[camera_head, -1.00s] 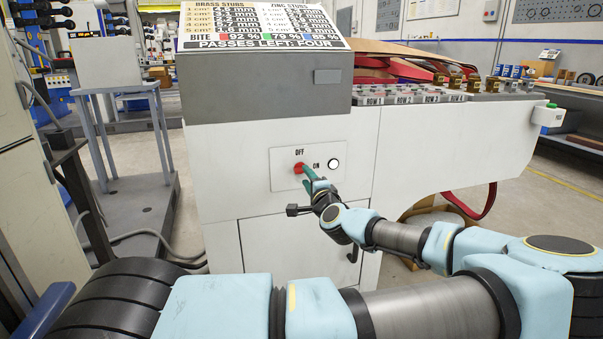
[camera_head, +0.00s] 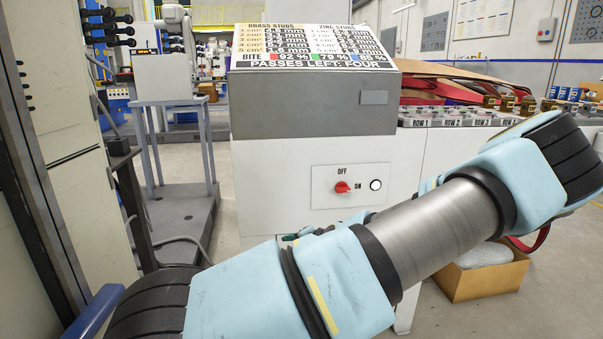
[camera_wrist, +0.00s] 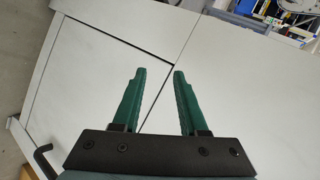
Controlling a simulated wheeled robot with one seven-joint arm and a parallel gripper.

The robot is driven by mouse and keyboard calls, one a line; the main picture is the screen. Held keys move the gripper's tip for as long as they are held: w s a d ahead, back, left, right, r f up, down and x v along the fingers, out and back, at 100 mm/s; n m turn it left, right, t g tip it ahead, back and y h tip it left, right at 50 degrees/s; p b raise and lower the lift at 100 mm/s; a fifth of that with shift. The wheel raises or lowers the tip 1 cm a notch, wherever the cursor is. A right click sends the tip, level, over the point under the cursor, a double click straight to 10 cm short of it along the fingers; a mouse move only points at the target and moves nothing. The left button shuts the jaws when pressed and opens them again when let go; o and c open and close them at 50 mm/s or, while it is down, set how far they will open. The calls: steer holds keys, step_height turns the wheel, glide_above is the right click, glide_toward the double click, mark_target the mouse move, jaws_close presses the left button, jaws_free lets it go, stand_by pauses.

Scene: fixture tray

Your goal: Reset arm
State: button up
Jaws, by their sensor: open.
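My gripper (camera_wrist: 160,74) shows in the wrist view with its two green fingers apart and nothing between them. Below and beyond it are the white panels of the machine cabinet (camera_wrist: 85,65). In the head view my own arm hides most of the gripper, low in front of the cabinet (camera_head: 270,205). The red knob (camera_head: 342,187) sits on the cabinet's switch plate, clear of my gripper.
A sign board (camera_head: 312,47) lies on the cabinet top. Several row-marked fixtures (camera_head: 450,117) stand to its right. A cardboard box (camera_head: 482,280) is on the floor at right. A grey stand (camera_head: 172,130) and a tall cabinet (camera_head: 60,150) are on the left.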

steer(key=s+a+f+n+g+h, duration=0.2)
steer(key=s+a+f+n+g, duration=0.15)
steer(key=s+g, duration=0.35)
steer(key=s+d+r+n+g+h, duration=0.1)
steer(key=s+r+n+h, duration=0.2)
steer(key=s+r, duration=0.15)
steer(key=s+a+r+n+p, duration=0.1)
steer(key=s+r+p, duration=0.2)
steer(key=r+p, duration=0.8)
steer(key=s+a+r+h+p, duration=0.1)
steer(key=r+p, duration=1)
steer(key=r, duration=1.2)
steer(key=shift+s+a+r+n+h+p, duration=0.25)
steer(key=shift+s+a+n+h+p, duration=0.15)
steer(key=shift+s, duration=0.7)
